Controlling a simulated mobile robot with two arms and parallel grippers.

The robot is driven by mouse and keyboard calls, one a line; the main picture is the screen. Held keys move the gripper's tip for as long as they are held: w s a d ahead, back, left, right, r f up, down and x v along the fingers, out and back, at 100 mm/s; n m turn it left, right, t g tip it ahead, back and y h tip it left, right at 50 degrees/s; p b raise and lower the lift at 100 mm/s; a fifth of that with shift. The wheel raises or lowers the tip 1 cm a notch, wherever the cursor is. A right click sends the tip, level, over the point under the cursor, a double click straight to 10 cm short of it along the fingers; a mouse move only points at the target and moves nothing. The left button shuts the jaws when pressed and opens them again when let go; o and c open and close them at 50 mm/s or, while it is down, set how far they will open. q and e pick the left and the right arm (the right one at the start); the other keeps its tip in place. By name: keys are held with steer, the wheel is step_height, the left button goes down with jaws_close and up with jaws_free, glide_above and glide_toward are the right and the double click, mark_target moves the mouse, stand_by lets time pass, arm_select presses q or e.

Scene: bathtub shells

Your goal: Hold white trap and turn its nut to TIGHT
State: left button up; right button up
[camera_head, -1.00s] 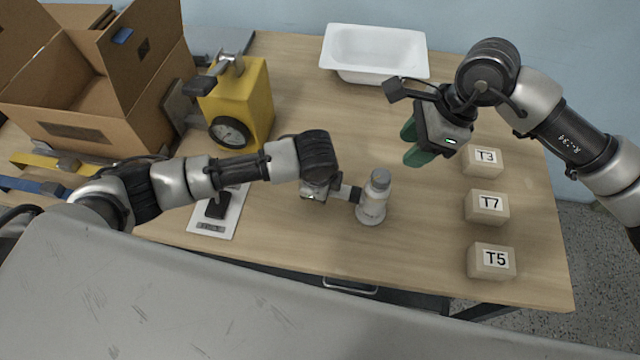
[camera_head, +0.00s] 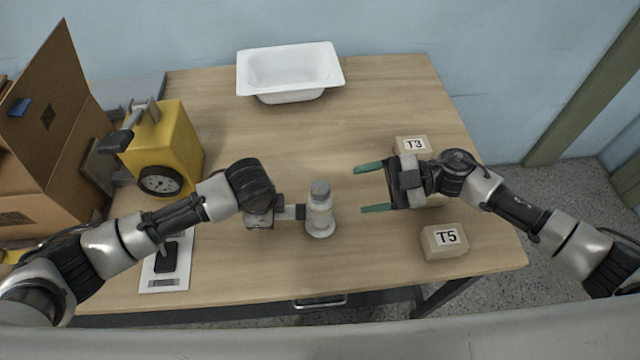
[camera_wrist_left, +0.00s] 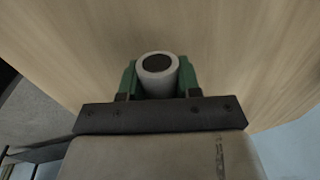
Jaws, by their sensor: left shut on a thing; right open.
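The white trap (camera_head: 320,214) stands upright on the wooden table, with a grey nut (camera_head: 320,189) on top. My left gripper (camera_head: 300,212) is shut on the trap's side from the left. In the left wrist view the green fingers sit on both sides of the round trap (camera_wrist_left: 158,74), whose dark top centre shows. My right gripper (camera_head: 371,188) is open and empty, to the right of the trap and apart from it. Its two green fingers point left toward the trap, at about the nut's height in the picture.
A white bathtub shell (camera_head: 290,72) lies at the back. A yellow device with a gauge (camera_head: 165,150) and a cardboard box (camera_head: 45,150) stand at left. A white plate with a black part (camera_head: 165,262) lies front left. Blocks T3 (camera_head: 413,145) and T5 (camera_head: 445,241) stand at right.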

mark_target(320, 187)
steer(key=a+m+t, duration=0.1)
steer(key=a+m, duration=0.1)
steer(key=a, duration=0.1)
steer(key=w+a+f+m+t, duration=0.1)
steer(key=a+m, duration=0.2)
steer(key=w+a+f+m+t+y, duration=0.1)
steer(key=a+m, duration=0.2)
stand_by(0.4)
steer(key=shift+d, duration=0.1)
steer(key=c, duration=0.9)
